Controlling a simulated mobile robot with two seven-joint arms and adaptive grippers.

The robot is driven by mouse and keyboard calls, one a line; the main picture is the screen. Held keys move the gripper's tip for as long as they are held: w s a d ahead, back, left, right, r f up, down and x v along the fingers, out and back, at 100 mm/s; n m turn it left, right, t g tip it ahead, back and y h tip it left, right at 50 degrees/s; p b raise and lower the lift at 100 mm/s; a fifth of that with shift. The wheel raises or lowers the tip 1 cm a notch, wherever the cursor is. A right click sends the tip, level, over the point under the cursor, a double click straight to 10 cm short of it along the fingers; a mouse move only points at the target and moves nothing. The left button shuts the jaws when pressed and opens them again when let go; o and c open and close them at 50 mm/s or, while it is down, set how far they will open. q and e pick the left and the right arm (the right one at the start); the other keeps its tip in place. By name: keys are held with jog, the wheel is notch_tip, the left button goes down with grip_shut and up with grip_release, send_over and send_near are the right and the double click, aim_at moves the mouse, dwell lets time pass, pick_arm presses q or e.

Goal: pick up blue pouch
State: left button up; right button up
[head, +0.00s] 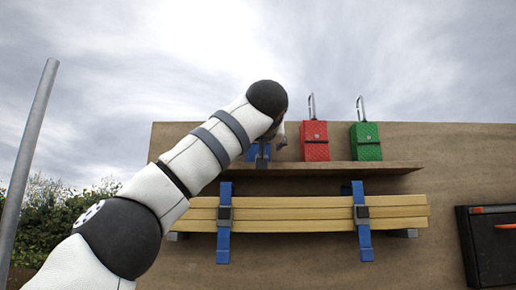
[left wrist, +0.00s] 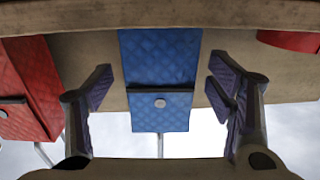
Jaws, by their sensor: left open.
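The blue pouch (head: 251,154) stands on the wooden shelf, mostly hidden behind my left arm in the head view. In the left wrist view the blue pouch (left wrist: 160,70) shows upside down, with quilted sides, a flap with a round button and a metal loop. My left gripper (head: 264,158) is in front of it at shelf height. In the left wrist view the fingers of my left gripper (left wrist: 160,88) are open, one on each side of the pouch, with visible gaps. My right gripper is not in view.
A red pouch (head: 314,141) and a green pouch (head: 365,141) stand to the right on the shelf (head: 340,167). Below it, blue straps (head: 224,240) hold wooden planks (head: 290,213). A dark box (head: 490,250) is at the right, a grey pole (head: 30,160) at the left.

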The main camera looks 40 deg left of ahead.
pick_arm(q)
jog(key=shift+s+r, duration=0.1)
jog(key=c, duration=1.6)
jog(key=shift+r, duration=0.1)
